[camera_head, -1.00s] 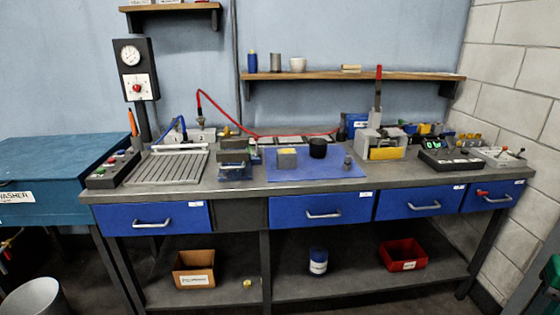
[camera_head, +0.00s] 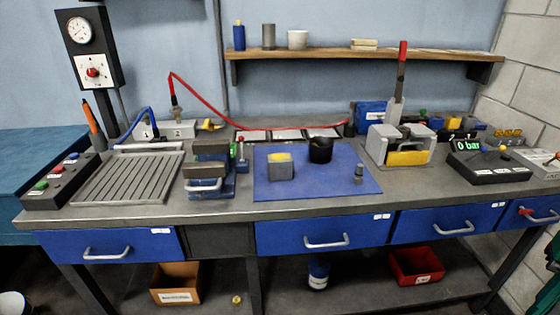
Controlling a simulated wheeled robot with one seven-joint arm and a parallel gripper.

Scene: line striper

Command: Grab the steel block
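A small grey block with a yellowish top (camera_head: 280,166) sits on the left part of the blue mat (camera_head: 325,182) on the workbench; it looks like the steel block. A black cylindrical cup (camera_head: 320,149) stands just right of and behind it. A small grey metal piece (camera_head: 359,174) stands near the mat's right side. My gripper is not in view.
A blue and grey vise (camera_head: 209,168) stands left of the mat. A grey lever press (camera_head: 399,145) with an upright red-tipped handle stands to the right. A ribbed plate (camera_head: 128,177) lies at left. A red hose (camera_head: 210,100) arches behind. The mat's front is clear.

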